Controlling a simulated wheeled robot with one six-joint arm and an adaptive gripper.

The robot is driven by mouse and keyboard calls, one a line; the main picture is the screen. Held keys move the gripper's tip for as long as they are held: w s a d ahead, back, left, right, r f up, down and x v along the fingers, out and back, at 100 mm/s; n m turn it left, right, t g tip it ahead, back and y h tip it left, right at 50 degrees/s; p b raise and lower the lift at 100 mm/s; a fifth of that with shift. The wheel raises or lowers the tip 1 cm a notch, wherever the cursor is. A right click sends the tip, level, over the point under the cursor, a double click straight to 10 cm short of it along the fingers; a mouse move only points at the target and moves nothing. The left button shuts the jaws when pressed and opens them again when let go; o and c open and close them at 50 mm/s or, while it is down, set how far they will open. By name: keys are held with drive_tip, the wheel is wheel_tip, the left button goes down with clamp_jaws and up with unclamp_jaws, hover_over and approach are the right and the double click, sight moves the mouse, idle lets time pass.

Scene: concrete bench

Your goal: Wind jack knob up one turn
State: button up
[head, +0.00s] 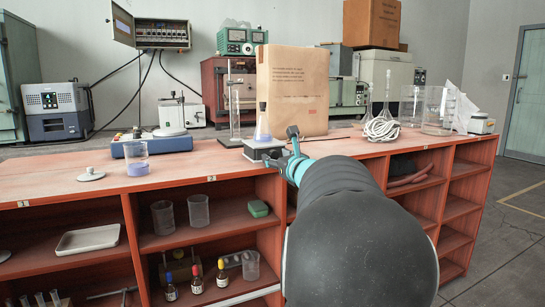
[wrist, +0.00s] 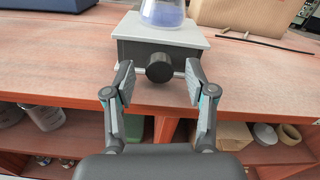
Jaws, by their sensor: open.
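The lab jack (wrist: 132,46) is a low box with a light grey top plate, near the front edge of the bench. Its round black knob (wrist: 159,68) faces my gripper (wrist: 159,76). The two fingers are open, one to each side of the knob in the wrist view, with gaps on both sides. I cannot tell whether the tips reach as far as the knob. A flask (wrist: 163,12) with blue-violet liquid stands on the jack. In the head view the jack (head: 262,153) is partly hidden by my gripper (head: 293,140), and the knob is hidden.
A brown paper bag (head: 292,88) stands behind the jack, with a retort stand (head: 231,95) to its left. A blue stirrer (head: 153,145) and beaker (head: 135,160) are further left. Shelves lie below the bench edge.

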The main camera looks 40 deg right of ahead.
drive_tip(key=shift+w, duration=0.1)
clamp_jaws()
drive_tip(key=shift+m+b, duration=0.4)
drive_tip(key=shift+m, duration=2)
unclamp_jaws()
drive_tip(key=v, duration=1.2)
